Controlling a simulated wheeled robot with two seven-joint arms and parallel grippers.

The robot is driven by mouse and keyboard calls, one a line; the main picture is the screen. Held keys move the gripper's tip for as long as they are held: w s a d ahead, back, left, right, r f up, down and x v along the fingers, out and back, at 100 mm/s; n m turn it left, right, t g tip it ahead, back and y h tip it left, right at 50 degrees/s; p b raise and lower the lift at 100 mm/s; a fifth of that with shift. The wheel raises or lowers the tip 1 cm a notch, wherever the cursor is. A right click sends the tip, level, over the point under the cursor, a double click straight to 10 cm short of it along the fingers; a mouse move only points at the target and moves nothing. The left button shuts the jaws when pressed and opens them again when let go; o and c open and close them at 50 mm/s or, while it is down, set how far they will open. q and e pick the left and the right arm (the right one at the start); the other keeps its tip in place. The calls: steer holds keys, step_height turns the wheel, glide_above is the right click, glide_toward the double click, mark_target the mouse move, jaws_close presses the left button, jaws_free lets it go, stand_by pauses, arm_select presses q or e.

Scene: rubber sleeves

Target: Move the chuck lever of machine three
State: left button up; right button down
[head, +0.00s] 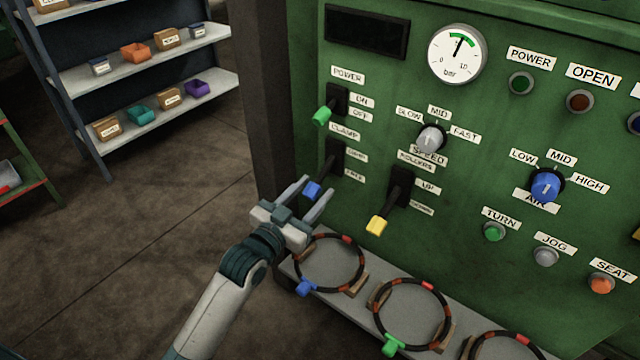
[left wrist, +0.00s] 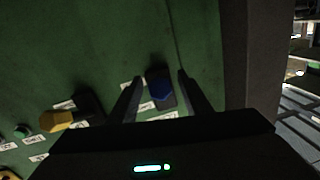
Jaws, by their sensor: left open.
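The chuck lever is the blue-tipped lever (head: 313,189) under the CLAMP label (head: 345,131) on the green machine panel (head: 450,110). Its tip points down and outward from a black slot, next to two small labels too blurred to read surely. My left gripper (head: 305,198) is open, with its fingers on either side of the blue tip. In the left wrist view the blue tip (left wrist: 158,92) sits between the two fingers (left wrist: 160,95), with a gap on both sides. Whether a finger touches it cannot be told. My right gripper is not in view.
The green-tipped POWER lever (head: 322,115) is just above, and the yellow-tipped ROLLERS lever (head: 377,224) is to the right. Below, a grey ledge (head: 372,318) bears several dark rings with coloured clips. Shelves (head: 150,65) stand at the back left across open floor.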

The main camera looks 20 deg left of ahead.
arm_select(q)
steer(key=shift+x, duration=1.75)
jaws_close()
